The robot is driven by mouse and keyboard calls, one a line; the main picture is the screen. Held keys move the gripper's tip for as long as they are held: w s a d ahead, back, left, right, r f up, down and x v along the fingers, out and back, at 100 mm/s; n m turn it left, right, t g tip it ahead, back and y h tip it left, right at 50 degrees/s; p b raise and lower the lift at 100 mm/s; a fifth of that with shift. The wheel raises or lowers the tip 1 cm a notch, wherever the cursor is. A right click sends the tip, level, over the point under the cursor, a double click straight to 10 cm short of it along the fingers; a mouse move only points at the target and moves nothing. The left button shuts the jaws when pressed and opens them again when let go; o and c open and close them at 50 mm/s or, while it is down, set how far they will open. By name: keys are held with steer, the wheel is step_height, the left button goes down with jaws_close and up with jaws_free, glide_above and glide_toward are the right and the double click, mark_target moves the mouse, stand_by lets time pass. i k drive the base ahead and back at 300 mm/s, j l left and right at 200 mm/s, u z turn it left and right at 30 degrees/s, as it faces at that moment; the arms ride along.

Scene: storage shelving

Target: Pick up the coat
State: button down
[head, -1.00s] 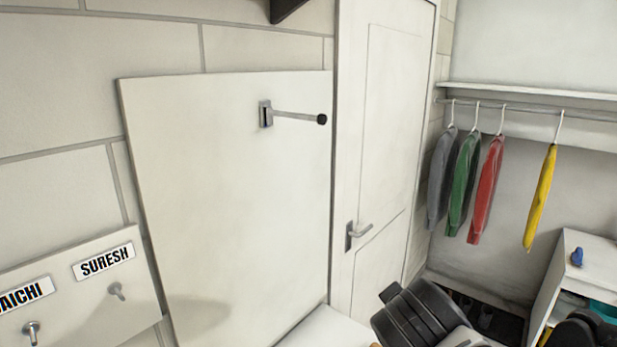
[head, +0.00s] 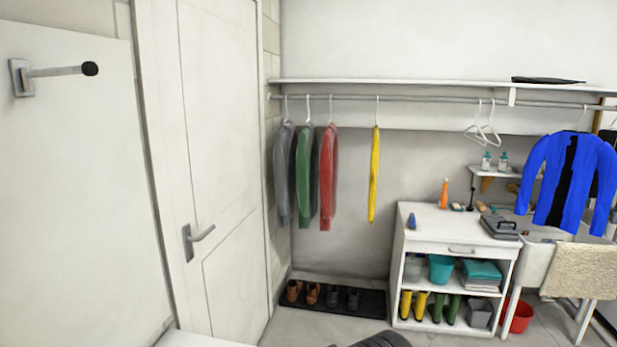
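A blue coat (head: 596,185), open at the front with a dark inside, hangs facing me on a hanger at the right end of the rail (head: 430,98). Grey (head: 282,180), green (head: 305,180) and red (head: 328,175) garments hang edge-on close together at the left end of the rail. A thin yellow garment (head: 374,180) hangs apart from them. I cannot tell which one is the task's coat. A dark part of my own body shows at the bottom edge; my gripper's fingers are not visible.
A white cabinet (head: 440,234) holds boots, a teal bin and folded cloth. A shoe mat (head: 330,297) lies left of it. A red bucket (head: 518,316) and a sink with a towel (head: 575,270) stand right. A closed door (head: 225,130) and wall hook (head: 60,71) are left.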

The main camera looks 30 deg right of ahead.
mark_target(329, 153)
steer(key=i+l, duration=0.15)
steer(key=l, duration=0.25)
steer(key=i+l+z, duration=0.1)
steer(key=l, duration=0.3)
steer(key=i+l, duration=0.2)
steer(key=l, duration=0.2)
steer(key=i+l, duration=0.15)
steer(key=l, duration=0.2)
steer(key=i+l+z, duration=0.1)
steer(key=l, duration=0.3)
steer(key=i+l, duration=0.4)
steer(key=l, duration=0.35)
steer(key=u, duration=0.5)
steer(key=l+u, duration=0.1)
steer(key=u, duration=0.85)
steer(key=k+u, duration=0.1)
steer(key=u, duration=0.85)
steer(key=z, duration=2.4)
